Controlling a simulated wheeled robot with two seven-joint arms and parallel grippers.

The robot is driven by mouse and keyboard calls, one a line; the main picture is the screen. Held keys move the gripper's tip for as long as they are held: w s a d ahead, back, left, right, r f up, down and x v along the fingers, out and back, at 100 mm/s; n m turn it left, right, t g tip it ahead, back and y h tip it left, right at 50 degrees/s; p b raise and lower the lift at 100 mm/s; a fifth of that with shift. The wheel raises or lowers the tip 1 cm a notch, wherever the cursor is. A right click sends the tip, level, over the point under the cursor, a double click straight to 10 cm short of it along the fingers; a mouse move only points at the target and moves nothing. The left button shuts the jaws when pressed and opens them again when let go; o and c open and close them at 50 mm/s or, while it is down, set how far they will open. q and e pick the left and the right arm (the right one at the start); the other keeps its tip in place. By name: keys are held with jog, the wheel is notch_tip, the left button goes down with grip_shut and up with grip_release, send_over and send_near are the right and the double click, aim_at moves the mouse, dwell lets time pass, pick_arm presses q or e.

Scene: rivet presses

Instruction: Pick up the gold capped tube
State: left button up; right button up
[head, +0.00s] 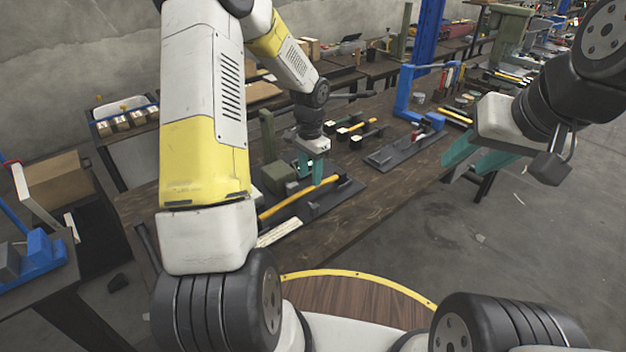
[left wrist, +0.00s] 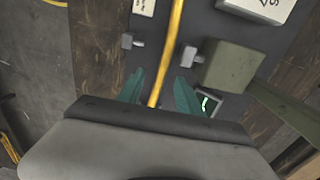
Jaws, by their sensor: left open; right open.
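A long gold-yellow tube (head: 285,202) lies slantwise over a dark fixture plate (head: 325,203) on the bench; I cannot make out its cap clearly. In the left wrist view the tube (left wrist: 175,40) runs down between the teal fingers of my left gripper (left wrist: 158,90). That gripper is open, with a finger on either side of the tube and no visible grip on it. In the head view my left gripper (head: 305,166) is just above and behind the tube. My right gripper (head: 477,159) is open and empty, off the bench's right edge.
A green press block (left wrist: 232,65) stands close to the right of the tube in the left wrist view. Grey brackets (left wrist: 190,55) flank the tube. A second plate (head: 385,157) and a blue press (head: 404,95) are farther along the wooden bench (head: 350,221).

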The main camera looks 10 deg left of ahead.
aim_at(310, 190)
pick_arm(q)
jog(key=f, duration=0.5)
jog(key=shift+s+f, duration=0.3)
jog(key=shift+f, duration=0.05)
grip_shut()
